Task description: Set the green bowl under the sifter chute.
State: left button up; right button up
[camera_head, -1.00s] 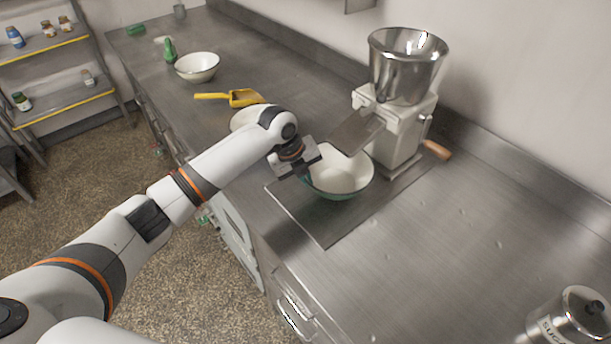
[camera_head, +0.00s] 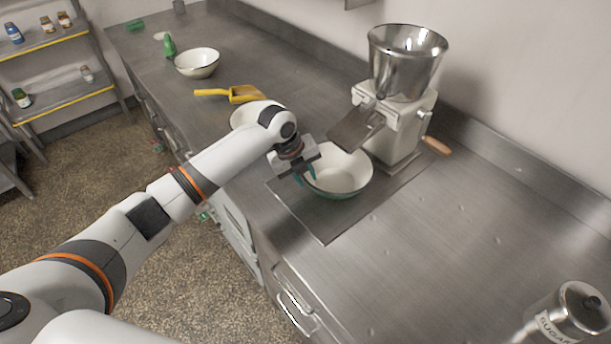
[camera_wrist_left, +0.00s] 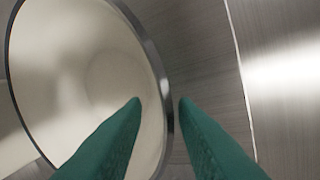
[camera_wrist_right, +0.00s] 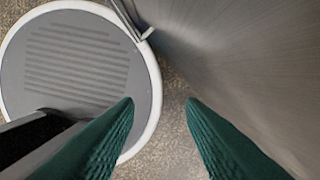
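The green bowl (camera_head: 338,178), cream inside and green outside, stands upright on a flat dark plate (camera_head: 322,232) in front of the sifter (camera_head: 395,130). In the left wrist view, the fingers (camera_wrist_left: 160,100) lie either side of the bowl's rim (camera_wrist_left: 166,110), with gaps showing. My right gripper (camera_wrist_right: 160,102) is open and empty over the floor, outside the head view.
A cream bowl (camera_head: 197,63), yellow scoop (camera_head: 235,94) and green bottle (camera_head: 169,46) stand farther back on the counter. A pale round dish (camera_head: 243,115) is partly hidden behind my left arm. A sugar canister (camera_head: 570,315) stands front right. The counter between it and the plate is clear.

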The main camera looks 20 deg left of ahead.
pick_arm(q)
jog(key=b+v, duration=0.1)
jog(key=v, duration=1)
jog(key=shift+r+b, duration=0.25)
jog(key=shift+b, duration=0.15)
jog(key=shift+f, duration=0.1)
